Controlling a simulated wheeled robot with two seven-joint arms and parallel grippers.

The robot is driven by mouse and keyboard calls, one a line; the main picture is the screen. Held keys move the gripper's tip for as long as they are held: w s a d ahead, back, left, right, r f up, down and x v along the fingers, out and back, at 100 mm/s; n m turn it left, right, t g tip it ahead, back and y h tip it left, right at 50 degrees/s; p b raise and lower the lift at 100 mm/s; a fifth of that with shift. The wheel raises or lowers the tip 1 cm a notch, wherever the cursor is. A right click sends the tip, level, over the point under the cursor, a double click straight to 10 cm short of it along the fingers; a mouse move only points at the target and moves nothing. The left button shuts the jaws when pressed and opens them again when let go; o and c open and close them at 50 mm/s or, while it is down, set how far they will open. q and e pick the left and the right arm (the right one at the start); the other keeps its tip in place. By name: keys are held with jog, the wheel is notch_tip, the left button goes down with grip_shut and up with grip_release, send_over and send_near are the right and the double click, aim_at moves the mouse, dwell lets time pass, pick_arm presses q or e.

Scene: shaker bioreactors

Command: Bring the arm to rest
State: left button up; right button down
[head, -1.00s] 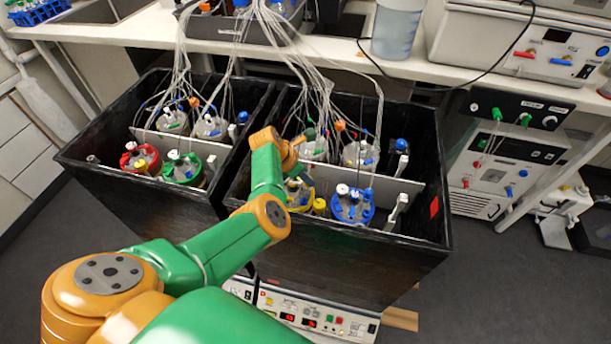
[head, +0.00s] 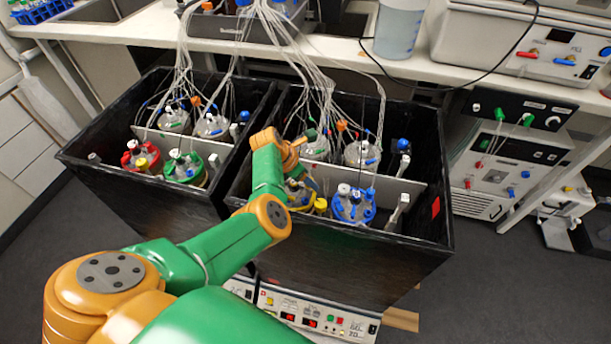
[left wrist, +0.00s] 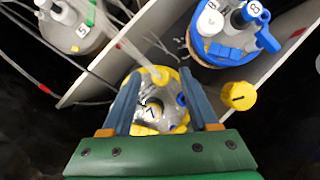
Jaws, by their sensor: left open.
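My left arm comes in from the lower left of the head view and reaches into the right-hand black box. My left gripper (head: 301,172) is over the yellow-ringed vessel (head: 297,197), partly hiding it. In the left wrist view, my left gripper (left wrist: 160,76) is open, its two blue-grey fingers on either side of the yellow-ringed vessel (left wrist: 152,112). Nothing looks clamped; I cannot tell whether a finger touches the vessel. My right gripper is not in view.
A blue-ringed vessel (head: 352,204) stands to the right, and a yellow cap (left wrist: 238,97) is close to the right finger. A pale divider (head: 402,185) and the black box wall (head: 345,250) enclose the gripper. Tubes (head: 300,62) hang behind.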

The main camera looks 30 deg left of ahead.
pick_arm(q)
jog(key=p+v, duration=0.2)
jog(key=v, duration=0.4)
jog(key=shift+s+r, duration=0.1)
jog(key=shift+r, duration=0.1)
jog(key=shift+s+a+r, duration=0.1)
jog(key=shift+s+r, duration=0.05)
jog(key=shift+r, duration=0.05)
